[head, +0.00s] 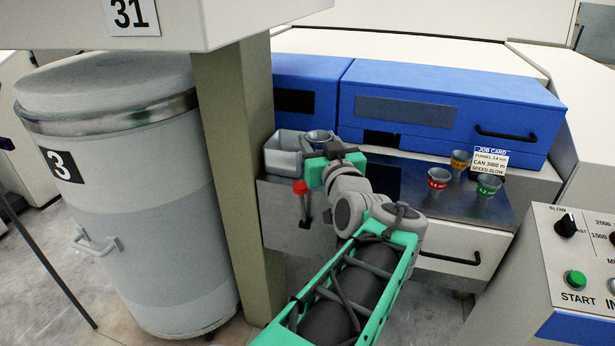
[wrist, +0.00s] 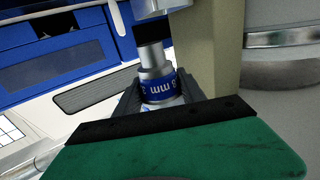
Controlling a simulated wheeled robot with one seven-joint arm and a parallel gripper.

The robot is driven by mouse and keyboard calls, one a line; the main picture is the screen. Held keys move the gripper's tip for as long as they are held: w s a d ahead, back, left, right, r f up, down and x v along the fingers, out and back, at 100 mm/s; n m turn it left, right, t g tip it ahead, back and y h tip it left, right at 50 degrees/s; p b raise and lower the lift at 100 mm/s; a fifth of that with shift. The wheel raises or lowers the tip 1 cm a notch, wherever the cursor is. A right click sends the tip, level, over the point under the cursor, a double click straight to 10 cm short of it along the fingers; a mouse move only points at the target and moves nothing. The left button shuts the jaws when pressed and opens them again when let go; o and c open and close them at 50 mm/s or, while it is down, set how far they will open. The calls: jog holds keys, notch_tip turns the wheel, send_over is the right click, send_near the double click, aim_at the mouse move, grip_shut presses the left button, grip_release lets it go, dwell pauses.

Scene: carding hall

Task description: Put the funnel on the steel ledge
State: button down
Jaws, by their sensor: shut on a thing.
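My gripper (head: 322,150) is at the left end of the steel ledge (head: 415,188), beside the grey bin. It is shut on a grey metal funnel (head: 318,136). In the wrist view, the held funnel (wrist: 157,75) sits between the dark fingers (wrist: 160,97) and has a blue band with partly readable white lettering ending in "mm". My arm hides part of the ledge. I cannot tell whether the held funnel touches anything below. Funnels with a red band (head: 438,181), a yellow band (head: 460,160) and a green band (head: 488,187) stand on the ledge's right part.
An open grey bin (head: 284,160) is at the ledge's left end. A red-knobbed lever (head: 300,188) is in front. A job card (head: 491,160) stands behind the funnels. A beige post (head: 232,150) and large can (head: 120,210) are left; a control panel (head: 575,250) is right.

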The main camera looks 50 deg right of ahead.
jog(key=shift+s+d, duration=0.35)
jog(key=shift+s, duration=0.35)
jog(key=shift+d, duration=0.25)
jog(key=w+d+f, duration=0.8)
jog(key=d, duration=0.1)
jog(key=shift+w+d+f+b, duration=0.25)
jog(key=shift+f+b, duration=0.1)
jog(key=shift+f, duration=0.05)
jog(key=shift+w+d+f, duration=0.15)
jog(key=shift+d+f, duration=0.05)
jog(key=shift+f, duration=0.1)
jog(key=shift+d+f, duration=0.1)
jog(key=shift+f, duration=1.5)
jog(key=shift+f+b, duration=0.25)
jog(key=shift+b, duration=0.3)
jog(key=c, duration=1)
grip_release()
jog(key=shift+o, duration=0.2)
jog(key=shift+r, duration=0.2)
